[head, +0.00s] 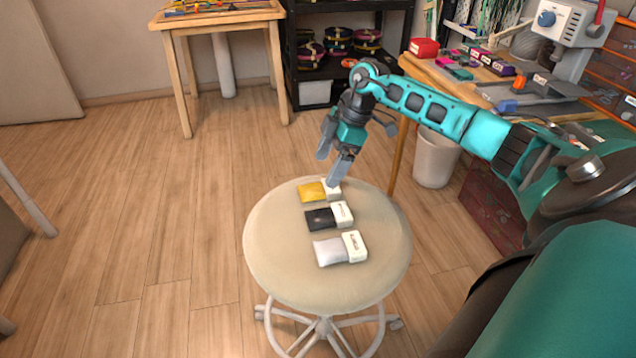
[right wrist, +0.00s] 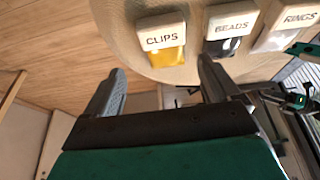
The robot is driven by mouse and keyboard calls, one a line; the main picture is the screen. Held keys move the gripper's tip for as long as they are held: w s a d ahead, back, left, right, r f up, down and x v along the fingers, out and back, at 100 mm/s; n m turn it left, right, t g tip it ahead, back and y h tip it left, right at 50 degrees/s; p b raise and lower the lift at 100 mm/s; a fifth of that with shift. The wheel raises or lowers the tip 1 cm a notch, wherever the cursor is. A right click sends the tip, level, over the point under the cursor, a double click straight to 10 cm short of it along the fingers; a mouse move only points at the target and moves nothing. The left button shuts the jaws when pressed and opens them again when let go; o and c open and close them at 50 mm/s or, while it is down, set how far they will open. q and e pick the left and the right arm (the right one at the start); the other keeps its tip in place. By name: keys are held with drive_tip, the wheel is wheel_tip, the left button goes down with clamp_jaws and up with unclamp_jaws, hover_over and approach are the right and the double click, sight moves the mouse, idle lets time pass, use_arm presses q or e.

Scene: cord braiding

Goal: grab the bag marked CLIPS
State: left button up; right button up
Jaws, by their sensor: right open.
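The bag marked CLIPS is yellow with a white label; in the head view the CLIPS bag (head: 311,193) lies at the far end of a row on the round stool. In the right wrist view the CLIPS bag (right wrist: 163,40) is at the top, its label readable, ahead of the open jaws. My right gripper (head: 331,168) is open and empty, above the stool's far edge near that bag; its fingers also show in the right wrist view (right wrist: 160,80). In the head view a finger partly overlaps the bag's white label. My left gripper is in neither view.
A black bag marked BEADS (head: 320,218) and a pale bag marked RINGS (head: 330,251) lie nearer on the stool (head: 275,265). A wooden workbench (head: 425,75) and a white bin (head: 435,158) stand at the right. Floor left of the stool is clear.

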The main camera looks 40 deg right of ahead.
sight(318, 187)
drive_tip(key=x, duration=0.1)
drive_tip(key=b+x, duration=0.1)
drive_tip(key=x, duration=0.1)
drive_tip(key=b+x, duration=0.1)
drive_tip(key=x, duration=0.1)
drive_tip(key=shift+s+a, duration=0.3)
drive_tip(key=shift+w+a+f, duration=0.1)
drive_tip(key=shift+f, duration=0.1)
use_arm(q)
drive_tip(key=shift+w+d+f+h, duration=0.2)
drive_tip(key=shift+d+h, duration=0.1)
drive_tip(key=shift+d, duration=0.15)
use_arm(e)
drive_tip(key=shift+r, duration=0.1)
use_arm(q)
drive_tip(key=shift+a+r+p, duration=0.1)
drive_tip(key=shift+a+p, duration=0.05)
drive_tip(key=shift+p, duration=0.15)
use_arm(e)
drive_tip(key=shift+f, duration=0.25)
drive_tip(key=shift+c, duration=0.3)
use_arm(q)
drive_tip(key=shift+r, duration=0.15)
use_arm(e)
drive_tip(key=c, duration=1)
drive_tip(key=shift+c, duration=0.2)
